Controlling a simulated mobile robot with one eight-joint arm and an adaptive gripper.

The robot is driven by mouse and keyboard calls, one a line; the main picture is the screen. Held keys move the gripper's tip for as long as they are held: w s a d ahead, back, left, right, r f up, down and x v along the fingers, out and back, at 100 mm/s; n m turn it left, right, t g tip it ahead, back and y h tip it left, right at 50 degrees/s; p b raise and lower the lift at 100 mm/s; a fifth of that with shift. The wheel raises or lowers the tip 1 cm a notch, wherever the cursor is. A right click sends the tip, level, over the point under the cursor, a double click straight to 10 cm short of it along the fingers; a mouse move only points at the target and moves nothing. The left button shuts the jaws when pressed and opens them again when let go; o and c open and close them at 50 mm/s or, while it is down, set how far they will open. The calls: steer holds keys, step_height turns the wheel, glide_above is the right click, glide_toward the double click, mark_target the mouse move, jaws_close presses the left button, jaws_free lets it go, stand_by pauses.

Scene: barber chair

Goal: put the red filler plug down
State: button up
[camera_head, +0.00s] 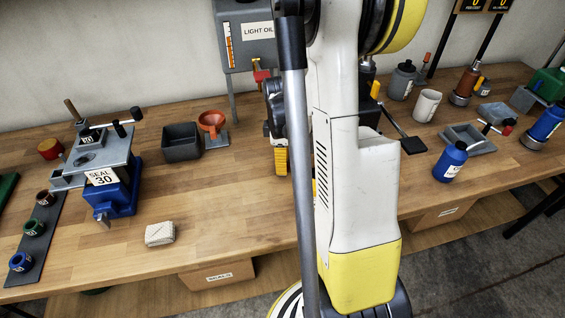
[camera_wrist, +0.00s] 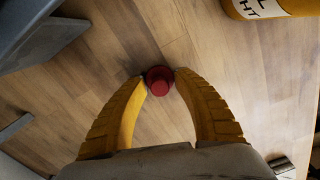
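The red filler plug (camera_wrist: 159,81) shows in the wrist view as a small round red piece between the tips of my gripper's two yellow fingers (camera_wrist: 160,78). Both fingertips meet its sides, so my gripper looks shut on it. The wooden bench top (camera_wrist: 165,40) lies beneath; I cannot tell whether the plug touches it. In the head view one yellow finger (camera_head: 281,160) shows low over the bench, beside my arm, and the plug is hidden.
A grey open box (camera_head: 181,142) and an orange funnel (camera_head: 211,123) on a stand are left of my gripper. The light oil tank (camera_head: 245,40) stands behind. A folded cloth (camera_head: 160,234) lies front left, with bare bench around it. A yellow labelled container (camera_wrist: 265,8) is at the wrist view's top right.

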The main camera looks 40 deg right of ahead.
step_height(320, 180, up, 12)
steer(key=r+p, duration=0.1)
steer(key=p, duration=0.3)
steer(key=s+a+r+m+t, duration=0.2)
steer(key=a+r, duration=0.1)
steer(key=a, duration=0.5)
steer(key=s+a+r+m+t, duration=0.1)
steer(key=a+r+m+t, duration=0.2)
steer(key=a, duration=0.6)
steer(key=s+a+r+m+t, duration=0.2)
steer(key=a+r+m, duration=0.1)
steer(key=a, duration=0.5)
steer(key=shift+s+a+r, duration=0.2)
steer(key=shift+s+r, duration=0.1)
steer(key=shift+r, duration=0.05)
